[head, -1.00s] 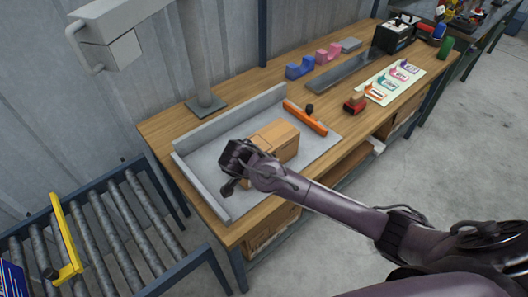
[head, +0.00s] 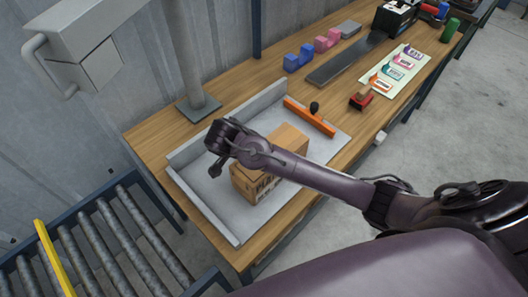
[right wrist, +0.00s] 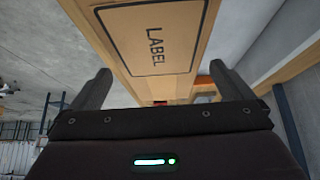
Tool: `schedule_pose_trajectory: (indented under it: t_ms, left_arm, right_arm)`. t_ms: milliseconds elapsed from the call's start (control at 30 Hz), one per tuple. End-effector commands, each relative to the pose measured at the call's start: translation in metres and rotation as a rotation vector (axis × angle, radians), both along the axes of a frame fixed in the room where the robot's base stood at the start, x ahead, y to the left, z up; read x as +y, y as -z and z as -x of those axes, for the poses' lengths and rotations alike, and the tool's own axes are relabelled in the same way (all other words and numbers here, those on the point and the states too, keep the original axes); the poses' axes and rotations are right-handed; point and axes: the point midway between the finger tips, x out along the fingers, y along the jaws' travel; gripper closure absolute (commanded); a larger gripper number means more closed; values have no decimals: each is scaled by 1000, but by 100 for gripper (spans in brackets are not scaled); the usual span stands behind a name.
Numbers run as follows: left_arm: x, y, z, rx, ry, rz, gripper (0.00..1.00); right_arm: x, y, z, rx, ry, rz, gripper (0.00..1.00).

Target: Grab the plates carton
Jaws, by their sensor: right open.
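A brown cardboard carton (head: 246,183) with dark print on its near side sits on the grey tray (head: 212,207) on the workbench. My right arm crosses over it and hides part of it. My right gripper (head: 216,150) is at the carton's left end, seemingly above it. In the right wrist view the gripper (right wrist: 160,76) is open, its two fingers apart. The carton (right wrist: 158,45) with the word LABEL fills the space beyond and between the fingers; I cannot tell whether they touch it. My left gripper is not in view.
The tray has raised walls at its back and left. A grey post (head: 192,60) stands behind the tray. A roller conveyor (head: 120,238) is at lower left. A red stamp-like item (head: 361,98) lies to the right.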

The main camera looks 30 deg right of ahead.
Motion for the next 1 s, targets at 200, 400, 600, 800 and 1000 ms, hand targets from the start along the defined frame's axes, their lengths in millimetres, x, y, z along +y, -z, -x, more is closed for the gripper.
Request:
schedule_pose_trajectory:
  t_ms: [200,400,600,800,1000]
  left_arm:
    - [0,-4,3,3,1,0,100]
    - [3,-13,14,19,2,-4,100]
    - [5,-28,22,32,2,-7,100]
    - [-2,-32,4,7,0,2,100]
    - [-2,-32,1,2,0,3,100]
  right_arm:
    - [-6,8,-1,3,1,2,0]
    - [-19,28,-3,8,1,6,0]
    - [-35,51,-7,5,2,4,0]
    - [-42,66,-11,1,-1,2,0]
    - [-41,66,-11,0,-1,1,1]
